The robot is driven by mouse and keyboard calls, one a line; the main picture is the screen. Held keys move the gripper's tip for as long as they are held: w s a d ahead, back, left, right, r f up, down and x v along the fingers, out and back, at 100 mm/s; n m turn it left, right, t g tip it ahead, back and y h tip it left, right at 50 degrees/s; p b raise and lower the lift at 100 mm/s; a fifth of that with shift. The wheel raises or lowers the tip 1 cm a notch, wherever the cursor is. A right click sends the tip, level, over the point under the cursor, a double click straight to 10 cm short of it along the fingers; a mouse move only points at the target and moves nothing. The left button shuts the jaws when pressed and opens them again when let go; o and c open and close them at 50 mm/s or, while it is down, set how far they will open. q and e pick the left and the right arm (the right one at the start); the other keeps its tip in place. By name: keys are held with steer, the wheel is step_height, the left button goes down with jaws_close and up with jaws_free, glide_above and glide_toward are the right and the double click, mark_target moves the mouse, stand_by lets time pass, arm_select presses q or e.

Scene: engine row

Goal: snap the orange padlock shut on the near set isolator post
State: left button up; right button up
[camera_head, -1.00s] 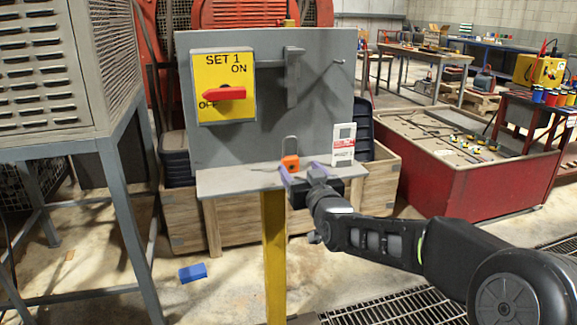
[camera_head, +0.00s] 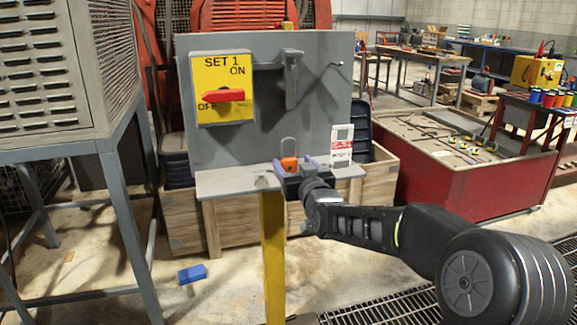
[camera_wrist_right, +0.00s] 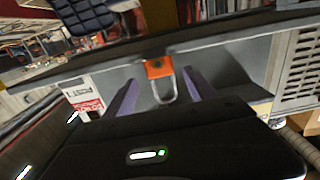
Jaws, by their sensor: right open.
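The orange padlock (camera_head: 288,163) stands upright on the small grey shelf of the isolator post, its grey shackle pointing up. It also shows in the right wrist view (camera_wrist_right: 158,67), between the two purple fingers. My right gripper (camera_head: 292,166) is open, with a finger on either side of the padlock; I cannot tell whether they touch it. The yellow SET 1 isolator plate (camera_head: 222,75) has a red handle (camera_head: 217,96) lying horizontal. A grey bracket (camera_head: 291,78) is mounted right of the plate. The yellow post (camera_head: 273,260) holds up the panel. My left gripper is not in view.
A white tag (camera_head: 341,145) stands on the shelf (camera_head: 225,181) right of the padlock. A bare peg (camera_head: 336,65) sticks out at the panel's upper right. A louvred grey cabinet (camera_head: 50,70) stands at left. A blue block (camera_head: 192,274) lies on the floor.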

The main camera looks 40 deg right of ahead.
mark_target(288, 158)
steer(key=x, duration=0.4)
steer(key=shift+w, duration=0.15)
steer(key=shift+a, duration=0.1)
jaws_close()
stand_by(0.8)
